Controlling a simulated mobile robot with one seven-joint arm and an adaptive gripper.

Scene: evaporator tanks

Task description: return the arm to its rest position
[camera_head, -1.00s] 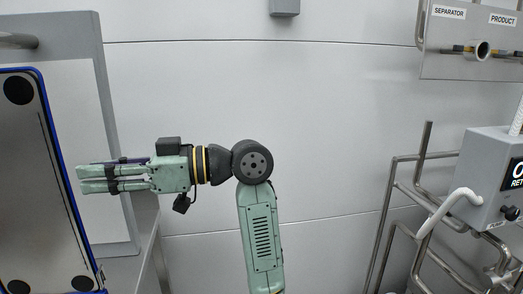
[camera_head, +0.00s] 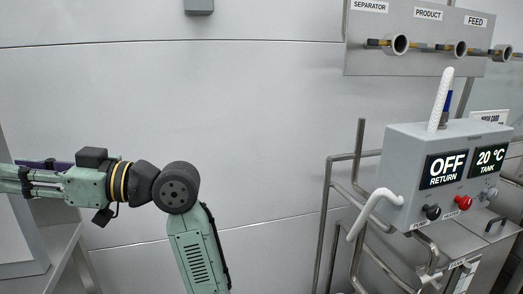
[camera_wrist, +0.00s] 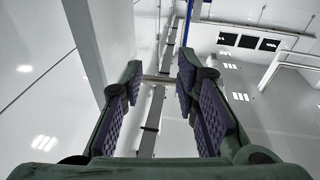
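My gripper (camera_head: 22,178) is at the left edge of the head view, with its fingertips cut off by the frame. My green arm reaches up from the bottom and bends at a dark joint, so the gripper points left, roughly level. In the wrist view, the two purple-padded fingers of my gripper (camera_wrist: 160,80) stand apart with a clear gap between them. Nothing is held between them. The wrist view looks past the fingers to the pale wall, pipes and lights.
A grey control box (camera_head: 405,165) with OFF RETURN and 20 °C TANK displays stands at right, beside bent metal pipes (camera_head: 326,215). A panel (camera_head: 360,58) labelled SEPARATOR, PRODUCT and FEED is above it. A grey frame (camera_head: 68,240) is at lower left. The bare wall fills the middle.

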